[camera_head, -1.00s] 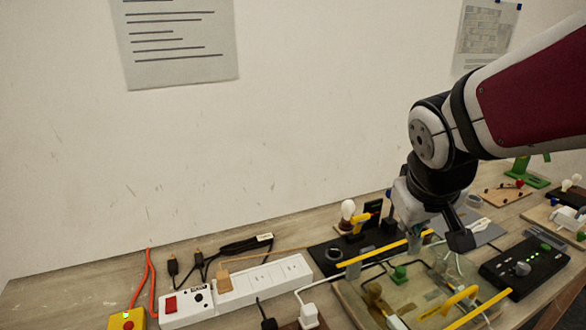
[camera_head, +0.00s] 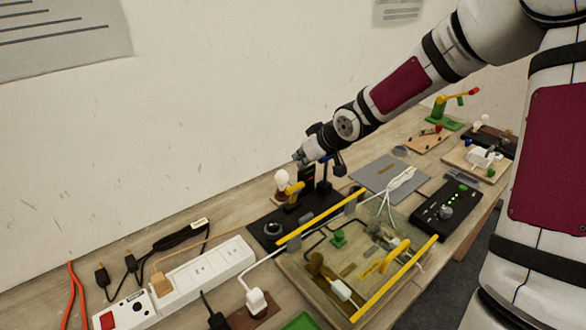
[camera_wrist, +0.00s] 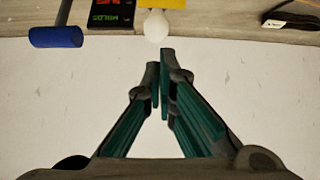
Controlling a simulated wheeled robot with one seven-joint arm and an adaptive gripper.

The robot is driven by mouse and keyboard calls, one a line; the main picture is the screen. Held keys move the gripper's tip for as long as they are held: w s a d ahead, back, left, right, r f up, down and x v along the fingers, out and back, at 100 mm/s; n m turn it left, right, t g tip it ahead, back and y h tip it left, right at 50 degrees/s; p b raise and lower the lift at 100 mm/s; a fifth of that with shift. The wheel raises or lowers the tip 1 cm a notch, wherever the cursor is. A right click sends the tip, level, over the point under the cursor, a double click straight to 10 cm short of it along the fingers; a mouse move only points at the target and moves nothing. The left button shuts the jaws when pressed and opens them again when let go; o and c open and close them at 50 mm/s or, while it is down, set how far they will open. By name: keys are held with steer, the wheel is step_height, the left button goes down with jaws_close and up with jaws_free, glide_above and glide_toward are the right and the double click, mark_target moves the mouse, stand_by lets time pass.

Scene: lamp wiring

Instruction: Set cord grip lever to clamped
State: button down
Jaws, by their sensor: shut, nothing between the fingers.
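My gripper (camera_head: 303,158) is raised behind the black base (camera_head: 300,222), above the white bulb (camera_head: 282,179). In the wrist view its green-lined fingers (camera_wrist: 160,58) are shut and empty, their tips near the bulb (camera_wrist: 155,26). A yellow lever-like handle (camera_head: 385,258) is fixed on the clear-topped tray (camera_head: 300,268). Another yellow part (camera_head: 294,192) stands beside the bulb. I cannot tell for sure which is the cord grip lever, nor its setting. White cords (camera_head: 392,190) lie over the tray's far right end.
A blue handle (camera_wrist: 55,37) and a display reading HOLDS (camera_wrist: 110,15) are close to my fingers. A white power strip (camera_head: 205,270) lies at left. A black control box (camera_head: 447,212) and a grey mat (camera_head: 380,178) are at right. The wall is close behind.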

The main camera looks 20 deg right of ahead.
mark_target(294, 194)
steer(key=shift+w+d+r+t, duration=0.1)
steer(key=shift+w+t, duration=0.2)
steer(key=shift+w, duration=0.4)
steer(key=w+f, duration=0.1)
steer(key=f, duration=0.1)
steer(key=w+a+f+b, duration=0.1)
steer(key=f, duration=0.2)
steer(key=w+f, duration=0.2)
steer(key=f, duration=0.1)
steer(key=shift+w+a+b, duration=0.1)
steer(key=shift+a+b, duration=0.3)
steer(key=shift+s+d+f, duration=0.2)
steer(key=shift+s+f, duration=0.25)
steer(key=shift+s, duration=0.05)
steer(key=shift+s, duration=0.1)
steer(key=shift+s+d+p, duration=0.15)
steer(key=shift+s+p, duration=0.05)
steer(key=shift+p, duration=0.2)
